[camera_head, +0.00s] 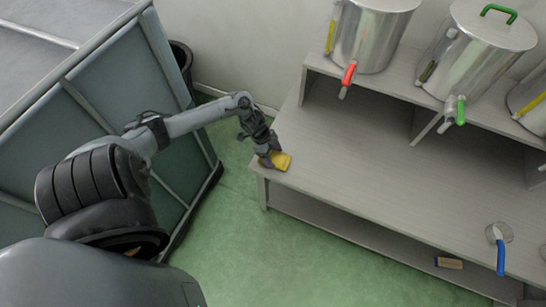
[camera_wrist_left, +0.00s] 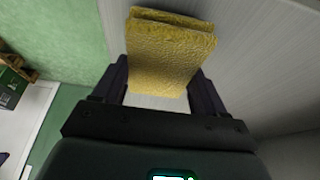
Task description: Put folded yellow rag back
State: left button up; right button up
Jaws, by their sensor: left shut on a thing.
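The folded yellow rag (camera_head: 281,161) is at the left end of the grey wooden bench (camera_head: 345,180), close to its front left corner. My left gripper (camera_head: 266,160) is at the rag, reaching down from above. In the left wrist view the rag (camera_wrist_left: 170,50) sits between the two dark fingers of my left gripper (camera_wrist_left: 158,85), which is shut on it. The folded layers show at the rag's far edge. I cannot tell whether the rag touches the bench top. My right gripper is not in view.
Steel tanks with coloured taps (camera_head: 372,35) stand on the raised shelf behind. A blue-handled strainer (camera_head: 500,250) lies at the right of the bench. A brush (camera_head: 449,263) is on the lower shelf. A large panelled container (camera_head: 130,75) stands left. The bench's middle is clear.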

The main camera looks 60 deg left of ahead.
pick_arm(q)
jog(key=shift+f, duration=0.3)
jog(key=shift+f, duration=0.1)
jog(key=o, duration=0.9)
jog(key=shift+o, duration=0.2)
